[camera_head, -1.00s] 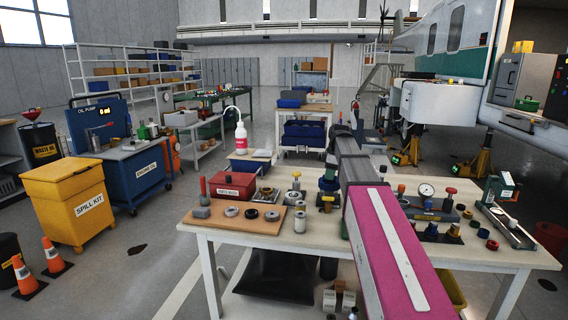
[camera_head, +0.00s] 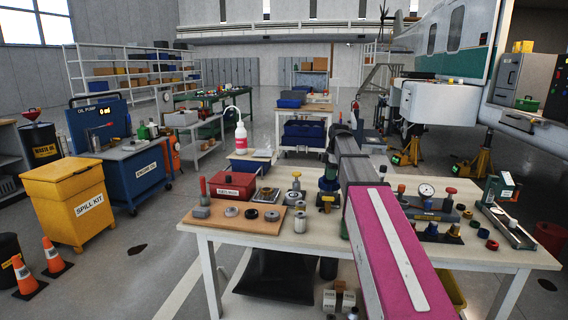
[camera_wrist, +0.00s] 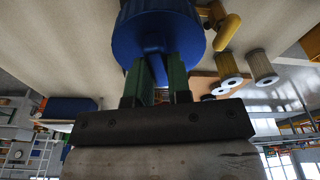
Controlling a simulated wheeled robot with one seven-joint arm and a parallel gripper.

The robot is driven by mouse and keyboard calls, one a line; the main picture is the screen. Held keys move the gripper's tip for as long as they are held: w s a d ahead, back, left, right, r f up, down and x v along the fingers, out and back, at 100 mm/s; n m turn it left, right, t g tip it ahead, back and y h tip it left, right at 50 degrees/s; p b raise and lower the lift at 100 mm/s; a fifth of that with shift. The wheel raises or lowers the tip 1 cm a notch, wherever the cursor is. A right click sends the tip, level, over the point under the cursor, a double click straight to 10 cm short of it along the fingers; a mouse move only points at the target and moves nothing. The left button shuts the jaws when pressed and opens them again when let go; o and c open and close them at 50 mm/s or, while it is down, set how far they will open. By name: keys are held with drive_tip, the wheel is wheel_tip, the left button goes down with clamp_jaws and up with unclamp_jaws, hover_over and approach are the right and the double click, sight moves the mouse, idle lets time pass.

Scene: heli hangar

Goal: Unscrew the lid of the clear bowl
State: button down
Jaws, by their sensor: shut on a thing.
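A round blue lid (camera_wrist: 150,28) with a raised grip across its face fills the top of the wrist view. My gripper (camera_wrist: 159,66) has its two green fingers closed on either side of that grip. In the head view the blue lid (camera_head: 328,184) shows small on the white table, just left of my magenta and grey arm. The clear bowl's body is hidden behind the lid in the wrist view and too small to make out in the head view. I cannot tell how far the lid is turned.
A yellow fitting (camera_wrist: 228,25) stands close beside the lid in the wrist view. The white table (camera_head: 277,243) holds a red box (camera_head: 232,186), a brown board (camera_head: 233,219), and a gauge assembly (camera_head: 427,205) right of my arm.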

drive_tip(key=shift+r, duration=1.65)
drive_tip(key=shift+r, duration=1.35)
